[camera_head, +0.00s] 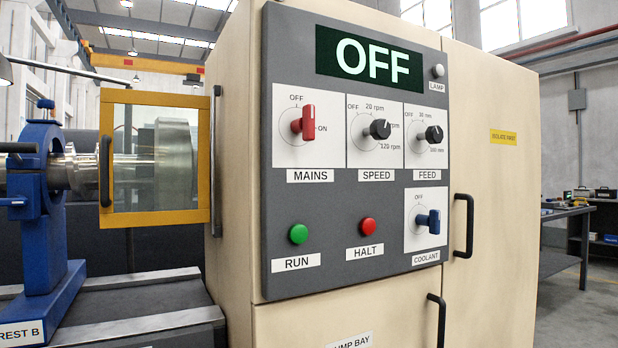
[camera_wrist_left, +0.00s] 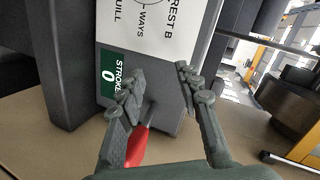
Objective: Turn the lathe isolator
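In the head view the grey control panel (camera_head: 350,185) carries a red MAINS switch (camera_head: 309,122) with OFF marked above it and ON to its right. Its handle appears upright. The display (camera_head: 368,58) reads OFF. Neither gripper shows in the head view. In the left wrist view my left gripper (camera_wrist_left: 160,74) is open, its two fingers apart. A red part (camera_wrist_left: 138,146) shows partly behind the left-hand finger; I cannot tell whether it is gripped. Behind it is a grey box with a white label (camera_wrist_left: 150,25) and a green STROKE 0 display (camera_wrist_left: 110,78).
SPEED (camera_head: 379,129) and FEED (camera_head: 432,134) knobs, a blue COOLANT switch (camera_head: 430,221), a green RUN button (camera_head: 298,234) and a red HALT button (camera_head: 368,227) share the panel. A yellow-framed guard (camera_head: 155,216) and blue rest (camera_head: 42,220) stand left. A workbench (camera_head: 568,213) stands right.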

